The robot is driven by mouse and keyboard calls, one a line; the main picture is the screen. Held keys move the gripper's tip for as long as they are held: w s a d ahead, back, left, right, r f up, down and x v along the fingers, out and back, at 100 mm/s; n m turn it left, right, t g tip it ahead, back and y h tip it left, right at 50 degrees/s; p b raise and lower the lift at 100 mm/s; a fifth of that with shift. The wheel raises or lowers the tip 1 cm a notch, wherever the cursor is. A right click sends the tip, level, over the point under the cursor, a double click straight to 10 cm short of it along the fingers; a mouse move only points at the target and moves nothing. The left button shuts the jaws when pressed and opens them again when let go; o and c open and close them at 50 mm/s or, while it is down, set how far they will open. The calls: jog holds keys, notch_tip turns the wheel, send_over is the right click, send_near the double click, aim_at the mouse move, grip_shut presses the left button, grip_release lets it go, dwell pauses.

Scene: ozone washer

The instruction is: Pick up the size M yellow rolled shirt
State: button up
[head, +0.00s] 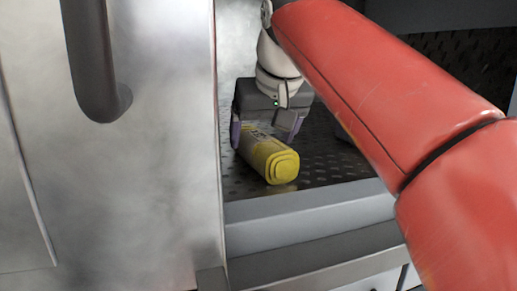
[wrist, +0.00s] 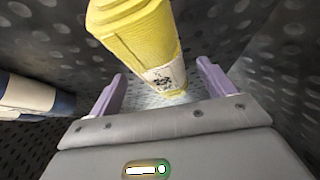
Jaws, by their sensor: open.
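The yellow rolled shirt (head: 271,158) lies on the dark studded floor inside the metal compartment, its rolled end facing the head camera. In the wrist view the yellow roll (wrist: 138,38) comes down from the top, with a white printed label (wrist: 163,77) near its lower end. I cannot read a size on the label. My gripper (head: 266,133) is right above the roll, pointing down, with one finger at each side of it. In the wrist view the open purple fingers (wrist: 160,82) stand apart with the roll's labelled end between them, and gaps show at both sides.
A white and dark blue roll (wrist: 32,97) lies to the left in the wrist view. A metal door with a dark handle (head: 97,60) stands at the left in the head view. A grey sill (head: 310,213) runs along the compartment's front. Studded floor is bare right of the yellow roll.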

aim_at(261, 137)
jog(key=shift+x, duration=2)
jog(key=shift+s+a, duration=0.1)
jog(key=c, duration=1.1)
jog(key=shift+c, duration=0.5)
jog(key=shift+r, duration=0.1)
